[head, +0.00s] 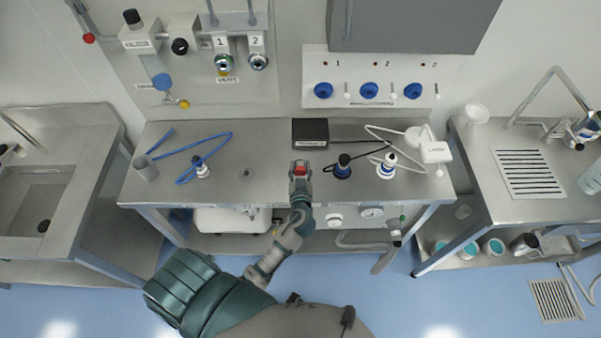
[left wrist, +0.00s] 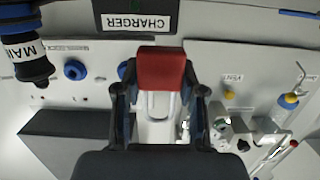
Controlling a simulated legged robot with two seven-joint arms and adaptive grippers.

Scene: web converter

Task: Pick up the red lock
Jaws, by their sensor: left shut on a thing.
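The red lock (left wrist: 161,69) is a small red block in the left wrist view, between the two fingers of my left gripper (left wrist: 160,95). It also shows as a red patch in the head view (head: 300,170), at the tip of my left arm. My left gripper (head: 300,176) is shut on it, over the front middle of the steel table (head: 265,160). I cannot tell how far above the table top it is. My right gripper is in neither view.
Behind the gripper is a black charger box (head: 310,130). To the right are a dark connector (head: 343,168), a blue-and-white connector (head: 387,168) and a white device (head: 433,150). A blue cable (head: 215,145) lies at the left. Sinks flank the table.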

